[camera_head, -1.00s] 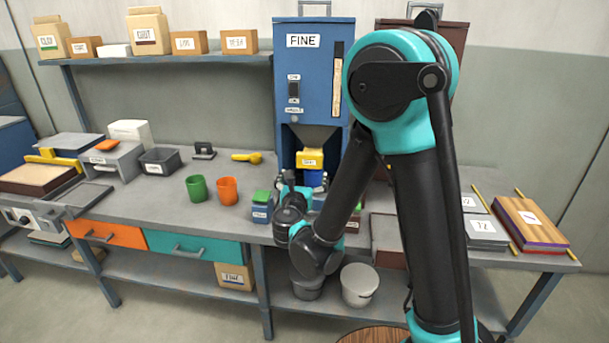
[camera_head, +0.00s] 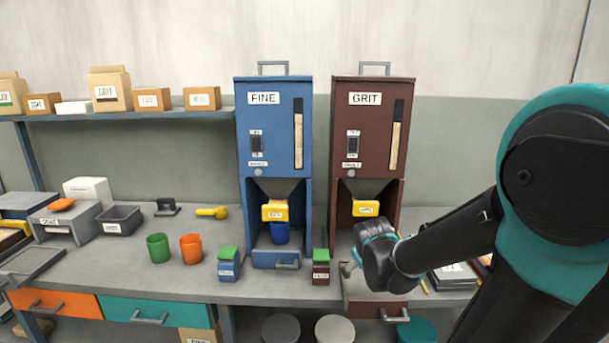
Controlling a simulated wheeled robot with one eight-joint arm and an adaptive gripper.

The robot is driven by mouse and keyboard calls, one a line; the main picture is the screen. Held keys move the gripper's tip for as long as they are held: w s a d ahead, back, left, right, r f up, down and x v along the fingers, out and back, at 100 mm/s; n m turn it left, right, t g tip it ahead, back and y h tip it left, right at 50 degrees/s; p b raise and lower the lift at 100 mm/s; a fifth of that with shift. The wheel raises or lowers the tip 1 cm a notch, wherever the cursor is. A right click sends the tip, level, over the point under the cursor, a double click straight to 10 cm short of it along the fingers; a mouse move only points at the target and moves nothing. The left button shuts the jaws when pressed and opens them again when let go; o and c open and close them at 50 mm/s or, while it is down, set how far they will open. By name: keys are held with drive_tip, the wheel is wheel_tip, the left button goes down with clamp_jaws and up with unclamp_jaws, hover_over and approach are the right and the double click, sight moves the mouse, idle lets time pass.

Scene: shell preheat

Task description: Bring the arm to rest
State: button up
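My arm fills the right side of the head view. My gripper (camera_head: 348,268) is at the end of the dark wrist, in front of the brown GRIT dispenser (camera_head: 371,120) and just above the bench front. Its fingers are small and partly hidden behind the wrist, so their opening is unclear. The blue FINE dispenser (camera_head: 273,130) stands to the left. A blue cup (camera_head: 280,233) stands under its yellow outlet (camera_head: 275,211). No cup shows under the GRIT outlet (camera_head: 366,208), though my wrist covers part of that bay.
A blue box with a green top (camera_head: 229,265) and a brown one (camera_head: 321,268) stand on the bench (camera_head: 190,287). Green (camera_head: 157,248) and orange (camera_head: 191,249) cups are left. Several bins stand below.

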drive_tip(key=s+d+f+m+g+y, duration=0.1)
drive_tip(key=s+f+m+g, duration=0.2)
drive_tip(key=s, duration=1.2)
wheel_tip(320, 180, down, 4)
drive_tip(key=shift+s+m, duration=0.25)
drive_tip(key=shift+m, duration=0.85)
drive_tip(key=shift+c, duration=0.6)
